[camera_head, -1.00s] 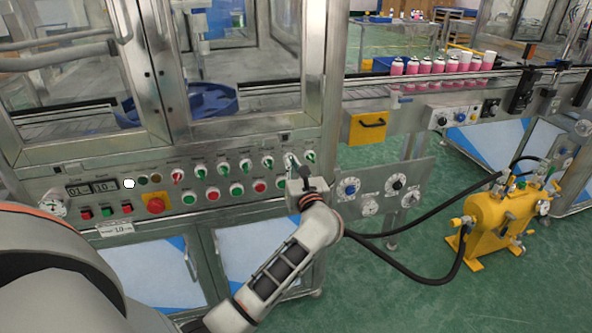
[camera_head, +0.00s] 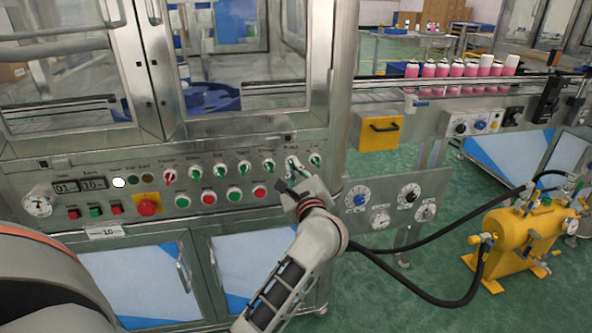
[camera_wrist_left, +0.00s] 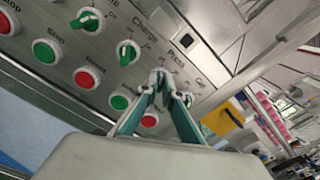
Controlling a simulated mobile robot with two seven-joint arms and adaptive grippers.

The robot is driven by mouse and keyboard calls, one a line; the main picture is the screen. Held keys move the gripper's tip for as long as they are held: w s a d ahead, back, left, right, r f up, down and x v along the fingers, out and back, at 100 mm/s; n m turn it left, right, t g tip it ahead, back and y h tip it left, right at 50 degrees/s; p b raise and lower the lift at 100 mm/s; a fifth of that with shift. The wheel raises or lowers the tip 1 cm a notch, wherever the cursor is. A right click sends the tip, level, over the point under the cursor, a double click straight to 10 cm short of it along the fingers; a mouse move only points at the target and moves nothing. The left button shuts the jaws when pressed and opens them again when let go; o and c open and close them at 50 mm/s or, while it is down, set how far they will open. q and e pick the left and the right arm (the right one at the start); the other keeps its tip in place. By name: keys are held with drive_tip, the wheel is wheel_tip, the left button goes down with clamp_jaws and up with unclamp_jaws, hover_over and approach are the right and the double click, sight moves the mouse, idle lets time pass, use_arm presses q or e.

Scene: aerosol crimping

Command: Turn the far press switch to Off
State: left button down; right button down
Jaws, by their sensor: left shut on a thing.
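The press switch (camera_head: 292,162) is a rotary knob with a white base in the upper row of the control panel, second from the right end. My left gripper (camera_head: 293,171) is at it, with the arm coming up from below. In the left wrist view, the fingers of my left gripper (camera_wrist_left: 163,78) converge on the knob just below the "Press" label and are shut on it. The fingers hide most of the knob, so I cannot tell which way it points. My right gripper is not in view.
The green "Charge" knob (camera_wrist_left: 128,51) and the gas knob (camera_head: 315,160) sit close on either side. Green and red push buttons (camera_head: 259,191) run below. A red emergency stop (camera_head: 147,208) is at the left. A yellow pump unit (camera_head: 520,240) with black hoses stands at the right.

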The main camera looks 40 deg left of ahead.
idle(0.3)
use_arm(q)
drive_tip(key=c, duration=2.2)
unclamp_jaws()
drive_tip(key=v, duration=1.2)
drive_tip(key=shift+s, duration=0.1)
